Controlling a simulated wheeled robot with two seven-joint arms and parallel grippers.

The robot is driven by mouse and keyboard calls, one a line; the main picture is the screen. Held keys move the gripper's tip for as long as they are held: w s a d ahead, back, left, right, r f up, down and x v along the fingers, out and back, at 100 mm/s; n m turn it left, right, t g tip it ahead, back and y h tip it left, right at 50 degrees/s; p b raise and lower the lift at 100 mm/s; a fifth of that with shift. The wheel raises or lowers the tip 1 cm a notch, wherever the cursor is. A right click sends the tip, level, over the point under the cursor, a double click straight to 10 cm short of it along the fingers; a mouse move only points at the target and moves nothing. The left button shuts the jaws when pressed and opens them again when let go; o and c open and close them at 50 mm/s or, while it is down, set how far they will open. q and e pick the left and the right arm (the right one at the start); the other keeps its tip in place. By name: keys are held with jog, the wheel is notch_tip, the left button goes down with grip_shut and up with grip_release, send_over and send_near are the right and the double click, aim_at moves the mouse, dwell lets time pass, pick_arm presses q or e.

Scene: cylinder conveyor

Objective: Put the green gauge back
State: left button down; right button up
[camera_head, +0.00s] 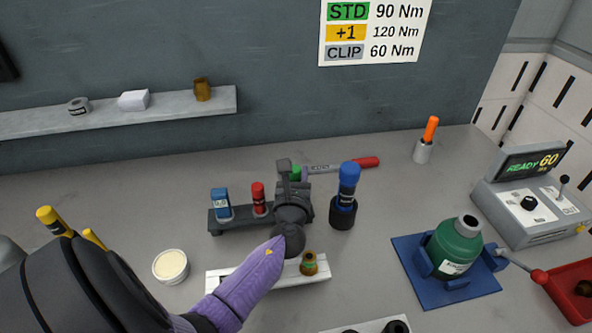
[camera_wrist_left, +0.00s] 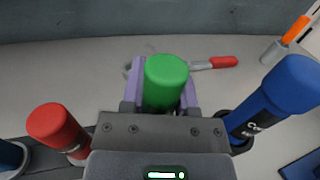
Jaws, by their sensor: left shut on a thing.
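The green gauge (camera_wrist_left: 165,82) is held between the two purple fingers of my left gripper (camera_wrist_left: 162,92) in the left wrist view. In the head view only a small green part of the gauge (camera_head: 296,171) shows beside my left gripper (camera_head: 290,170). The dark gauge rack (camera_head: 238,222) stands below and left of the gripper, with a blue gauge (camera_head: 220,203) and a red gauge (camera_head: 258,197) upright in it. My gripper and wrist hide the rack's right end. Whether the green gauge touches the rack cannot be told.
A blue-handled tool (camera_head: 348,183) stands in a black holder close right of my gripper. A red-handled wrench (camera_head: 345,165) lies behind. A white tray (camera_head: 318,276) with a brass part is in front. A green bottle (camera_head: 455,245) sits on a blue base at right.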

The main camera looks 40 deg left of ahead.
pick_arm(q)
jog(key=shift+f+b, duration=1.1)
jog(key=shift+f, duration=0.1)
jog(key=shift+f, duration=0.2)
jog(key=shift+s+d+f+b, duration=0.15)
jog(key=shift+f+b, duration=0.2)
jog(key=shift+b, duration=0.05)
jog(key=shift+s+d+f+b, duration=0.15)
jog(key=shift+f+b, duration=0.2)
jog(key=shift+d, duration=0.1)
jog(key=shift+w+r+p, duration=0.1)
jog(key=shift+r+p, duration=0.25)
jog(key=shift+p, duration=0.1)
jog(key=shift+w+a+r+p, duration=0.2)
jog(key=shift+a+r+p, duration=0.1)
jog(key=shift+r+p, duration=0.3)
jog(key=shift+r, duration=0.1)
jog(key=shift+a+r, duration=0.15)
